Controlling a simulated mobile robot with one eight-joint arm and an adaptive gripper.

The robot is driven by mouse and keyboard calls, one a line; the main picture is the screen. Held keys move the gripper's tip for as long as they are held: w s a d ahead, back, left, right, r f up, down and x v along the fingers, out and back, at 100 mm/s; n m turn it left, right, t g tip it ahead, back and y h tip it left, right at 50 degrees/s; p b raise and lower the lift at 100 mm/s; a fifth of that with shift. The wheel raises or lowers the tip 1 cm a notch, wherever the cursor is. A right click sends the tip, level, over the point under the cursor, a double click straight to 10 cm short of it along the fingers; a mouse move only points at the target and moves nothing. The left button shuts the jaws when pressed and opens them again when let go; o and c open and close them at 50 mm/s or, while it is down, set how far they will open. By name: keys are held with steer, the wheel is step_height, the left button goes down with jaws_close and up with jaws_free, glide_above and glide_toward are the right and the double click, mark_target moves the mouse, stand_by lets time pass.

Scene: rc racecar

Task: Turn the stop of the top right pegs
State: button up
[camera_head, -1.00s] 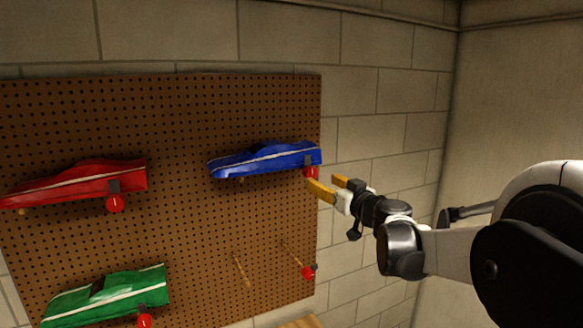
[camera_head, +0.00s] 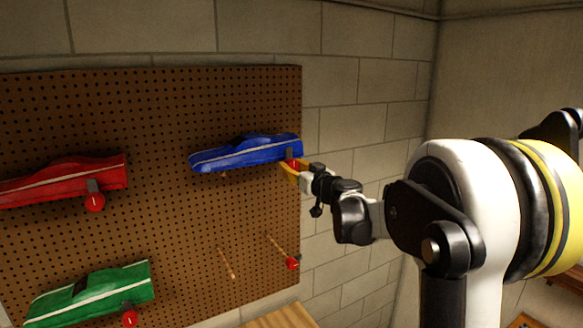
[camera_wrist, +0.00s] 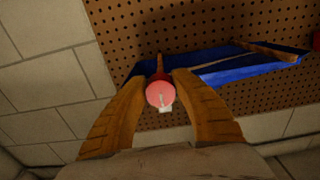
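The top right peg's red stop (camera_wrist: 160,94) shows in the wrist view between my two yellow fingers, with its pale handle pointing down. My gripper (camera_wrist: 160,82) is open around it. The fingertips are close to its sides, and I cannot tell whether they touch. In the head view my gripper (camera_head: 291,169) is at the right end of the blue car (camera_head: 245,153), with the red stop (camera_head: 294,163) partly hidden by the fingers. The blue car rests on the top right pegs and also shows behind the stop in the wrist view (camera_wrist: 235,72).
The pegboard (camera_head: 165,190) also holds a red car (camera_head: 65,182) with a red stop (camera_head: 95,202) and a green car (camera_head: 90,296). Bare pegs with a red stop (camera_head: 293,263) are below the blue car. A brick wall (camera_head: 350,110) stands right of the board.

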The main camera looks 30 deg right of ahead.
steer(key=shift+m+b, duration=0.3)
steer(key=shift+m, duration=0.1)
steer(key=m+b, duration=0.2)
steer(key=m, duration=0.1)
steer(key=shift+a+f+m, duration=0.1)
steer(key=shift+m, duration=0.2)
steer(key=m+b, duration=0.2)
steer(key=m, duration=0.2)
steer(key=shift+a+m, duration=0.1)
steer(key=shift+m, duration=0.2)
steer(key=m+b, duration=0.1)
steer(key=m, duration=0.1)
steer(key=m+b, duration=0.1)
steer(key=m, duration=0.1)
steer(key=shift+r+m, duration=0.2)
steer(key=shift+m, duration=0.1)
steer(key=shift+r+m+b, duration=0.15)
steer(key=shift+m+b, duration=0.35)
steer(key=shift+m, duration=1.6)
steer(key=o, duration=1.2)
